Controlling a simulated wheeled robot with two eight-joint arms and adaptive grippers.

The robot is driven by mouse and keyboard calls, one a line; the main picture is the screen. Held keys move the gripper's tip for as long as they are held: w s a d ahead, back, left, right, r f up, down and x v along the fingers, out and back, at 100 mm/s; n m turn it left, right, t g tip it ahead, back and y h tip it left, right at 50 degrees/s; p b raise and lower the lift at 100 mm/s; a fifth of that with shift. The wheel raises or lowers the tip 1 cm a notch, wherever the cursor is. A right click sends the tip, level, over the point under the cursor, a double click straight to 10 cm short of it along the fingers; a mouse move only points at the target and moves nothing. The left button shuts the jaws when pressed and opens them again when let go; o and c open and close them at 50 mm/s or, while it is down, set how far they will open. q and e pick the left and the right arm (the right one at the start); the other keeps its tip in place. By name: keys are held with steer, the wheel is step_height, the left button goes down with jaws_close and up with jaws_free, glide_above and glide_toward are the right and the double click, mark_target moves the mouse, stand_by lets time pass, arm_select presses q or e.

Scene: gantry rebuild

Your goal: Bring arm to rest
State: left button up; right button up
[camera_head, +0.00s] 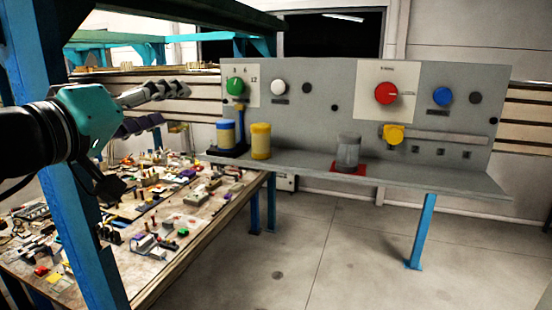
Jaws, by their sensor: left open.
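My left arm comes in from the left edge, black with a teal gripper body. My left gripper (150,108) is open, its grey fingers apart and nothing between them. It hangs in the air left of the grey control panel (330,100), apart from the panel and its knobs. It is above the cluttered workbench. My right gripper does not show.
The panel carries a green knob (235,86), a red knob (386,93) and a blue knob (443,97). Its shelf holds blue (226,134), yellow (261,142) and grey (348,152) cylinders. A blue post (62,150) stands close to my left arm. Floor in front is clear.

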arm_select(q)
steer(key=d+f+m+g+b, duration=0.2)
steer(key=f+b, duration=0.5)
steer(key=f, duration=1.3)
steer(key=d+f+m+g+b, duration=0.1)
steer(key=d+f+g+b, duration=0.45)
steer(key=f, duration=1.45)
steer(key=s+a+f+y+b, duration=0.2)
steer(key=f+b, duration=0.4)
steer(key=f, duration=1)
steer(key=s+a+f+g+y+b, duration=0.1)
steer(key=f+b, duration=0.6)
steer(key=f, duration=0.9)
steer(key=s+a+f+m+g+y+b, duration=0.1)
steer(key=s+a+f+y+b, duration=0.2)
steer(key=f, duration=1.4)
steer(key=s+a+b, duration=0.1)
steer(key=s+b, duration=0.2)
steer(key=shift+s+a+b, duration=0.25)
steer(key=shift+a+b, duration=0.05)
steer(key=shift+a, duration=0.1)
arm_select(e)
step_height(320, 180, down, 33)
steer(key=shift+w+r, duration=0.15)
